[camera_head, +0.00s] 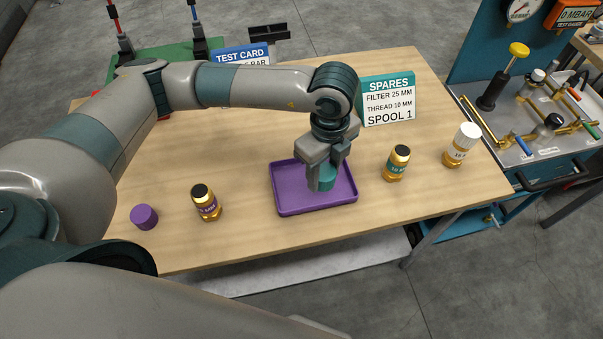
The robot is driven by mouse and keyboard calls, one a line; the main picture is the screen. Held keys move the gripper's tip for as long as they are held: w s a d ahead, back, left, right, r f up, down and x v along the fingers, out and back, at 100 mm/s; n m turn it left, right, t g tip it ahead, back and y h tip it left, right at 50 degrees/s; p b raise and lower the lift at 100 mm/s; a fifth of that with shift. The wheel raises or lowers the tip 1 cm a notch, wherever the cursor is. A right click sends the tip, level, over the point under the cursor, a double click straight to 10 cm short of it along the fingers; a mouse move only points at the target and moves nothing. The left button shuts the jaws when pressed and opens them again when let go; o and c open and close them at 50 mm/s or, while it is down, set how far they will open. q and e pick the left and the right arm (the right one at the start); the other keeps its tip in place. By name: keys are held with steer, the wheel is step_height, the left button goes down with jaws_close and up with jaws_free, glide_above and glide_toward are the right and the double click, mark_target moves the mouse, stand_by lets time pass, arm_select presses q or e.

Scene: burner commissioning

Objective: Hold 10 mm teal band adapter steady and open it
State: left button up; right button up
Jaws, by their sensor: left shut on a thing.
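The teal band adapter (397,163) stands upright on the wooden table, right of the purple tray (315,206). It is a brass fitting with a dark top, a teal label band and no cap on it. My left gripper (325,178) points down over the tray, shut on a teal cap (326,184). The cap is low over or in the tray; I cannot tell whether it touches the floor of it. The left gripper is apart from the adapter. My right gripper is not in view.
A purple-band adapter (206,203) and a loose purple cap (144,216) stand left of the tray. A white-capped adapter (462,145) stands near the right table edge. Behind are the spares sign (389,103) and test card (240,56). A burner test bench (540,120) is at right.

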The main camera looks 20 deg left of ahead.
arm_select(q)
steer(key=p, duration=0.2)
glide_above(301, 186)
steer(key=f, duration=0.3)
steer(key=shift+s+d, duration=0.15)
steer(key=shift+d, duration=0.05)
steer(key=shift+a+f, duration=0.25)
steer(key=shift+f, duration=0.1)
steer(key=shift+f, duration=0.1)
steer(key=shift+f+p, duration=0.25)
steer(key=shift+p, duration=0.15)
step_height(301, 186, down, 3)
steer(key=shift+r+p, duration=0.1)
steer(key=shift+p, duration=0.65)
steer(key=shift+f, duration=0.25)
